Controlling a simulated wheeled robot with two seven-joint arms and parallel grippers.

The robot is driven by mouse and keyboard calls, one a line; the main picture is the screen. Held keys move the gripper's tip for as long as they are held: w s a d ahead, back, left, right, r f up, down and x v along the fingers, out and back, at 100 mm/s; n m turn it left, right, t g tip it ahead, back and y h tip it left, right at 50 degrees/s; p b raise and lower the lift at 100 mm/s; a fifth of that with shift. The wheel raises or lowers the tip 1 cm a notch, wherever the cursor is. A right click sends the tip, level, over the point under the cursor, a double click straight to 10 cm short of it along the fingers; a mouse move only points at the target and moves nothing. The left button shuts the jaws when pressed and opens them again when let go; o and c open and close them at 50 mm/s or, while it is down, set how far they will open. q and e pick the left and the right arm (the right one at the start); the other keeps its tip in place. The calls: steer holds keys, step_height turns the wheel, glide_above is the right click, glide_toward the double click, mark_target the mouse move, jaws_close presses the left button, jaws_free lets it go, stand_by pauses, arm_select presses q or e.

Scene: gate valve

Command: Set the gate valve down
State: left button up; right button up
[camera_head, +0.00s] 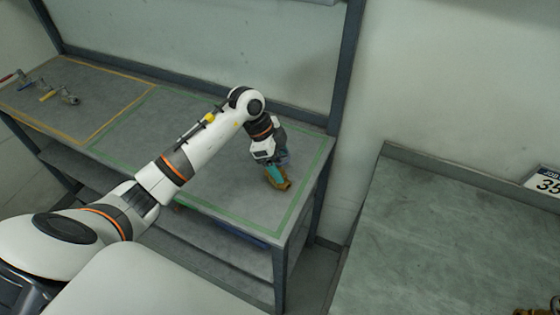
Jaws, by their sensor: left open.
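The gate valve (279,182), brass-yellow at its lower end and with teal beside it, is at the right part of the green-outlined area on the grey workbench. It appears to rest on the bench top. My left gripper (273,165) points down right above it, with the jaws open. The fingertips are small and partly merge with the valve, so I cannot tell whether they touch it. My right gripper is not in view.
The green-outlined area (190,140) is otherwise clear. Several small valves or fittings (60,93) lie in the orange-outlined area at left. A dark upright post (345,75) stands behind the bench. Another grey surface (450,235) is at right, with a brass-coloured object (532,311) at its edge.

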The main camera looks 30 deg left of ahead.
arm_select(q)
steer(key=b+v, duration=0.2)
steer(key=v, duration=0.9)
steer(key=shift+r, duration=0.25)
steer(key=shift+s+a, duration=0.1)
